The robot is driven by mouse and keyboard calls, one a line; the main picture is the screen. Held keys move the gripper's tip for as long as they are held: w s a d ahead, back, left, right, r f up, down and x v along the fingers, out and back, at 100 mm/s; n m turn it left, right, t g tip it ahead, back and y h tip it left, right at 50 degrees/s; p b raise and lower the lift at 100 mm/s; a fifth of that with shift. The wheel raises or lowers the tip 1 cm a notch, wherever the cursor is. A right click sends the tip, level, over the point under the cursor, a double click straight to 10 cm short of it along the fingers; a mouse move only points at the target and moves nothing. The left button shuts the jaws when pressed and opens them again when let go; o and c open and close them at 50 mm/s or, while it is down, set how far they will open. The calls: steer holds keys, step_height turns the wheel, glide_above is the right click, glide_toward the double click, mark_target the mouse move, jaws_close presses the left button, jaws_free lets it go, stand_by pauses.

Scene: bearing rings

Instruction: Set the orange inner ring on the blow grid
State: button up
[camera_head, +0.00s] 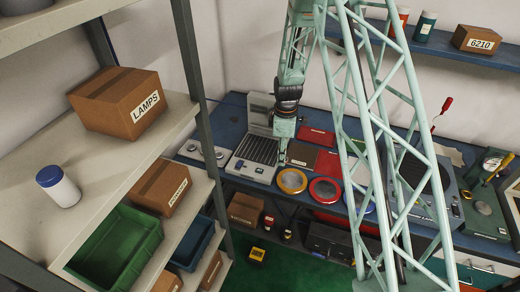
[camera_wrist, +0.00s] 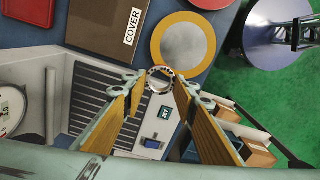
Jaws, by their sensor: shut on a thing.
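My gripper (camera_wrist: 160,84) is shut on a small ring (camera_wrist: 159,69), held between its two fingertips in the wrist view. The ring looks grey and dark there; no orange shows clearly on it. The blow grid, a slatted dark panel in a pale frame, lies below and left of the ring in the wrist view (camera_wrist: 91,88). In the head view the blow grid (camera_head: 257,149) lies on the blue bench, and my gripper (camera_head: 283,156) hangs at its right edge, above the bench. The ring cannot be made out in the head view.
A yellow-rimmed dish (camera_head: 291,192) and a red-rimmed dish (camera_head: 325,203) lie right of the grid. A brown COVER panel (camera_wrist: 105,30) and a red panel are close by. A pale upright unit (camera_head: 260,110) stands behind the grid.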

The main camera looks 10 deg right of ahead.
steer(key=p, duration=0.2)
glide_above(259, 149)
steer(key=shift+s+f, duration=0.1)
steer(key=shift+f, duration=0.65)
steer(key=shift+f, duration=0.15)
steer(key=shift+f+p, duration=0.6)
steer(key=shift+f, duration=1)
steer(key=shift+f, duration=0.2)
steer(key=o, duration=0.9)
steer(key=shift+r, duration=0.2)
steer(key=shift+r+b, duration=0.9)
steer(key=shift+r, duration=5.1)
